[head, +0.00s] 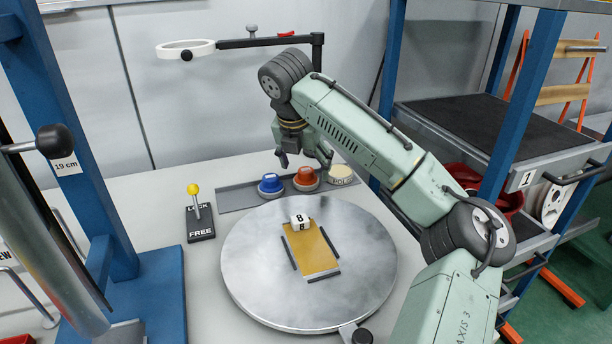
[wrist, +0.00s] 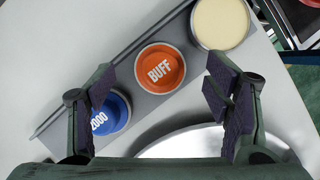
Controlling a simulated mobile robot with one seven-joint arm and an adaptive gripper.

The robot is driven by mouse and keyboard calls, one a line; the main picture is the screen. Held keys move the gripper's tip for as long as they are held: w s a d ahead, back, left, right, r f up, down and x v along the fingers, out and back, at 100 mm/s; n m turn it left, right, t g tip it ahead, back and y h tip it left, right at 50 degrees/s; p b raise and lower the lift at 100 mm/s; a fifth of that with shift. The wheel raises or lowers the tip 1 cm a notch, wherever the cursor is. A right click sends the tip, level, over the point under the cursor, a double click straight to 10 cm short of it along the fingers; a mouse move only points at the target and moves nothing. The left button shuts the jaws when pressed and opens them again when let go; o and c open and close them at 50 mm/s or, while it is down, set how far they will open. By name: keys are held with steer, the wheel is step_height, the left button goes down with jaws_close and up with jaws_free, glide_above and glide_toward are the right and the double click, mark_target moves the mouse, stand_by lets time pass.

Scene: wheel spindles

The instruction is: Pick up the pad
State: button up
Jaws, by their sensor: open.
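Three round pads sit in a row on a grey tray (head: 236,198). The blue pad (head: 270,184) is at the left, the orange-red pad (head: 306,178) is in the middle and the cream pad (head: 342,173) is at the right. In the wrist view the blue pad (wrist: 112,112) shows "2000" and the orange-red pad (wrist: 160,72) shows "BUFF"; the cream pad (wrist: 220,22) is partly cut off at the top. My gripper (head: 305,162) is open and empty above the tray. In the wrist view the orange-red pad lies between my fingers (wrist: 158,95), apart from both.
A round metal turntable (head: 250,270) holds a brass plate (head: 312,248) and a white block marked 8 (head: 299,217). A yellow-knobbed LOCK/FREE lever (head: 195,200) stands left. A ring magnifier (head: 186,49) hangs behind. Blue-posted shelving (head: 493,140) stands right.

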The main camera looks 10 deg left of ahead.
steer(key=shift+x, duration=1.3)
steer(key=shift+c, duration=0.4)
steer(key=c, duration=1.1)
steer(key=shift+r, duration=0.15)
steer(key=shift+c, duration=0.2)
steer(key=shift+r, duration=0.55)
step_height(320, 180, up, 2)
steer(key=shift+s+a+r+b, duration=0.1)
steer(key=shift+b, duration=0.5)
steer(key=s+a+b, duration=0.1)
steer(key=s, duration=0.4)
steer(key=s+a+r+b, duration=0.1)
steer(key=s, duration=0.4)
steer(key=s+a+b, duration=0.1)
steer(key=s, duration=0.4)
steer(key=shift+s+a+r, duration=0.15)
steer(key=shift+a+r, duration=0.1)
steer(key=shift+a, duration=0.05)
